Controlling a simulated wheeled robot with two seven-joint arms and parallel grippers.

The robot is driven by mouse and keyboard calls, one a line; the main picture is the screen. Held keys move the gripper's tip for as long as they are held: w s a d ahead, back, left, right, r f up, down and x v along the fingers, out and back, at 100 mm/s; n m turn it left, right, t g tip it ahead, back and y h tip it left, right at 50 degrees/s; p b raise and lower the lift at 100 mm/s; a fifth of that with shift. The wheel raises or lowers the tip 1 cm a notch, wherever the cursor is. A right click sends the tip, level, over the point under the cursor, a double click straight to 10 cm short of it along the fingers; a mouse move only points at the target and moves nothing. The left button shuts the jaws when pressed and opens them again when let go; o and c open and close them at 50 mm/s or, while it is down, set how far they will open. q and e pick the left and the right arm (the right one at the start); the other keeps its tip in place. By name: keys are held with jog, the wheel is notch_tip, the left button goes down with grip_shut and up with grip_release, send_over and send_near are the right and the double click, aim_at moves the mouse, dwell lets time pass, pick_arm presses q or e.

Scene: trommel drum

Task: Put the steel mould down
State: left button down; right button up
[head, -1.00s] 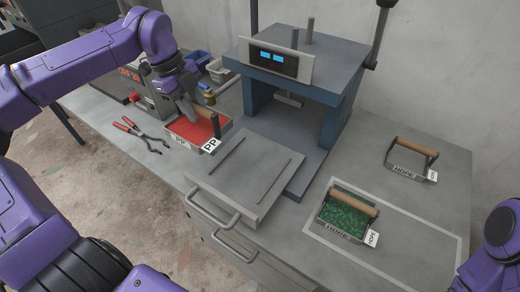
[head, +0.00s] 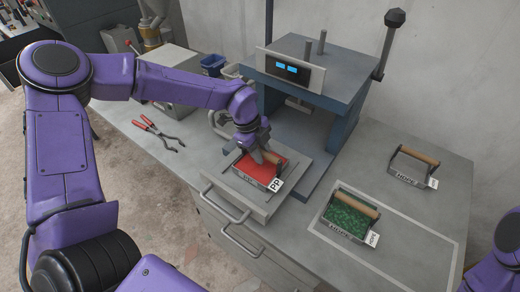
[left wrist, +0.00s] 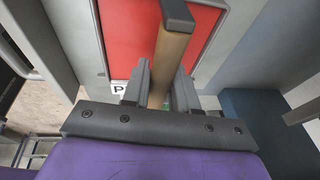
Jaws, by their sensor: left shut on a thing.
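The steel mould (head: 247,178) holds red material (head: 284,167) and has a PP tag on its right corner. It is at the grey plate with two rails (head: 262,206) in front of the press; I cannot tell whether it touches the plate. My left gripper (head: 262,153) is shut on the mould's wooden handle. In the left wrist view the handle (left wrist: 172,55) runs between the fingers (left wrist: 162,90), with the red fill (left wrist: 128,35) beneath. My right gripper is out of view; only part of my right arm shows at the right edge.
The blue press (head: 315,85) stands behind the plate. A green-filled HDPE mould (head: 348,213) sits in an outlined area at right, and another HDPE mould (head: 412,170) stands farther back. Red-handled tongs (head: 158,133) lie at left.

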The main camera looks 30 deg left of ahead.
pick_arm(q)
jog(key=shift+w+f, duration=0.1)
jog(key=shift+w, duration=0.15)
jog(key=c, duration=0.9)
grip_release()
jog(key=shift+s, duration=0.1)
jog(key=shift+c, duration=0.2)
jog(key=shift+o, duration=0.3)
jog(key=shift+s, duration=0.1)
jog(key=b+v, duration=0.2)
jog(key=v, duration=1)
